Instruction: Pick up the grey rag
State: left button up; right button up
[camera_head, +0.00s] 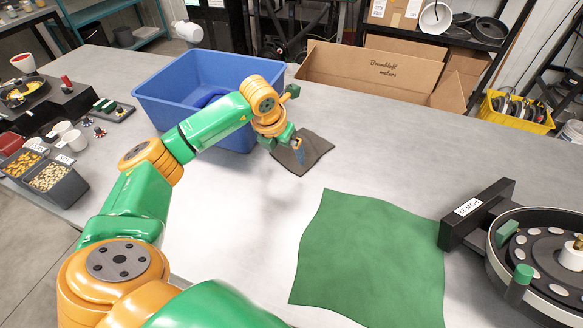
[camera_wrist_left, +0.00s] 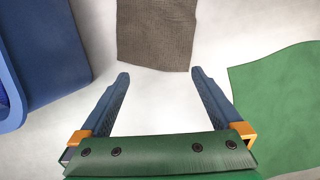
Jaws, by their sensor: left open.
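The grey rag (camera_head: 306,151) lies flat on the table, just right of the blue bin in the head view. In the left wrist view the rag (camera_wrist_left: 157,34) is at the top, ahead of the fingertips and apart from them. My left gripper (camera_head: 298,158) is over the rag's near left part in the head view. In the left wrist view my left gripper (camera_wrist_left: 160,76) is open, with only bare table between its blue fingers. My right gripper is not in view.
The blue bin (camera_head: 165,104) stands left of the rag; its wall (camera_wrist_left: 62,50) is close to the left finger. A green cloth (camera_head: 370,262) lies at the right front. A black and metal seed meter (camera_head: 545,260) stands at the right edge. A cardboard box (camera_head: 365,72) is behind.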

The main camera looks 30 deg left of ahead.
pick_arm(q)
jog(key=b+x, duration=0.1)
jog(key=x, duration=0.2)
jog(key=b+x, duration=0.1)
jog(key=x, duration=0.1)
jog(key=shift+w+f+b, duration=0.15)
jog(key=shift+w+b, duration=0.15)
jog(key=shift+w, duration=0.05)
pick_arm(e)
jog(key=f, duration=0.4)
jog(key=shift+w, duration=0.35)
pick_arm(q)
jog(key=shift+s, duration=0.15)
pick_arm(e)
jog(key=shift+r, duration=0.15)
pick_arm(q)
grip_shut()
notch_tip(320, 180, up, 13)
jog(key=p, duration=1.1)
notch_tip(320, 180, up, 6)
jog(key=p, duration=0.5)
send_over(291, 164)
jog(key=shift+v, duration=1.25)
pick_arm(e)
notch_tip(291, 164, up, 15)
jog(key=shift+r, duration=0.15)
